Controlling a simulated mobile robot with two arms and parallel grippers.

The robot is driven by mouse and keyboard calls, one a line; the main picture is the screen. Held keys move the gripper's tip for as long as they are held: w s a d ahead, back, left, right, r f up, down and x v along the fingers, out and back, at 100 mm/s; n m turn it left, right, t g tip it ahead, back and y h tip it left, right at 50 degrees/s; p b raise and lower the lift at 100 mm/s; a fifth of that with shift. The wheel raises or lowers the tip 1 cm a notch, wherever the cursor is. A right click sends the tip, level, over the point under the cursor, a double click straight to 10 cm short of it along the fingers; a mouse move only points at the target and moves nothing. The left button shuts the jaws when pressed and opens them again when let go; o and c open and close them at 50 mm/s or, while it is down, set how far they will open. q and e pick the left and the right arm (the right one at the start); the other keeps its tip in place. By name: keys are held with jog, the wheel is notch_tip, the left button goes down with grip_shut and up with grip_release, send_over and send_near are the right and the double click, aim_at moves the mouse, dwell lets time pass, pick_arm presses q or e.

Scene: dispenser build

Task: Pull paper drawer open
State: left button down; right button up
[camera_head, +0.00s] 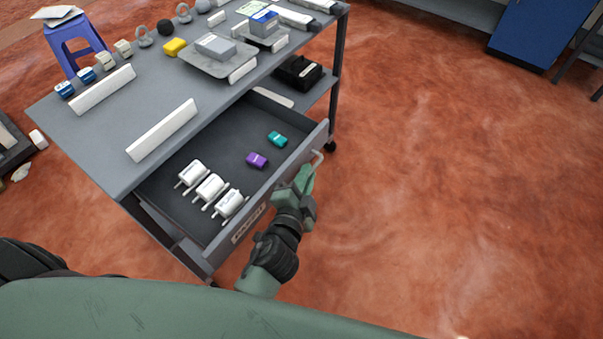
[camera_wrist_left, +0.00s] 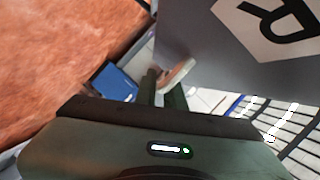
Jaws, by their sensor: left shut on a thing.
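The grey paper drawer (camera_head: 295,160) stands well out from the grey workbench (camera_head: 110,125), its inside exposed. A label (camera_head: 249,224) on its front looks like it reads PAPER. My left gripper (camera_head: 308,172) is at the front's far end, shut on the pale curved handle (camera_head: 319,157). In the left wrist view, the fingers (camera_wrist_left: 165,92) close on the handle (camera_wrist_left: 177,75) beside the grey drawer front (camera_wrist_left: 210,60). The exact finger contact is partly hidden. My right gripper is in neither view.
White bars (camera_head: 163,130) and a tray (camera_head: 218,66) lie on the bench. The red floor at right is clear.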

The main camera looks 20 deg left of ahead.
pick_arm(q)
jog(key=shift+d, duration=0.2)
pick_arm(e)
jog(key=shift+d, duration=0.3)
pick_arm(q)
jog(key=c, duration=1.8)
grip_release()
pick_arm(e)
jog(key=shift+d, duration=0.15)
pick_arm(q)
jog(key=shift+s, duration=0.1)
jog(key=shift+b+v, duration=0.8)
jog(key=shift+v, duration=3.1)
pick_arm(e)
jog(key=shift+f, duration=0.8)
